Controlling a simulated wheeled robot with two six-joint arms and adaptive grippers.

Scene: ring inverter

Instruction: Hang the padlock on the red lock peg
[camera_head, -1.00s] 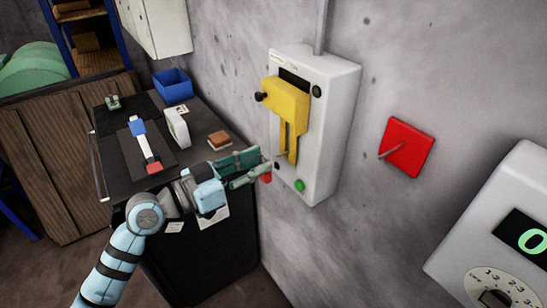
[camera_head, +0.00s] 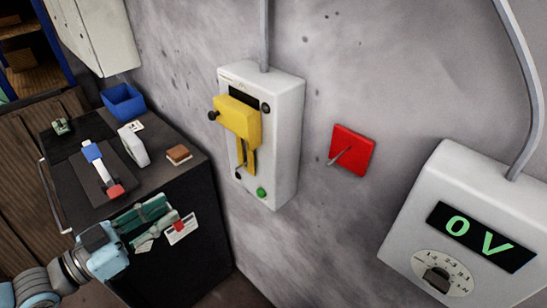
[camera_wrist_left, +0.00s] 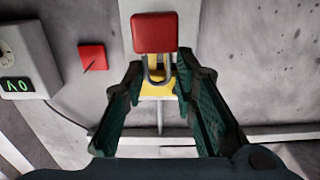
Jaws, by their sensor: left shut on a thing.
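The red padlock (camera_wrist_left: 155,32) is in my left gripper (camera_wrist_left: 164,76); the fingertips are at its grey shackle in the left wrist view. In the head view, my left gripper (camera_head: 160,218) is at lower left. The padlock shows there as a small red patch (camera_head: 178,227) at the fingertips, mostly hidden. The red lock peg is a red square plate (camera_head: 353,143) on the wall with a thin metal pin sticking out, bare. It also shows in the left wrist view (camera_wrist_left: 92,58). The gripper is well left of and below the peg, apart from it. My right gripper is not in view.
A white switch box (camera_head: 287,130) with a yellow handle (camera_head: 238,120) is on the wall between gripper and peg. A white meter (camera_head: 440,185) reading 0 V is at right. A dark cabinet (camera_head: 195,195) with a blue bin (camera_head: 123,102) stands at left.

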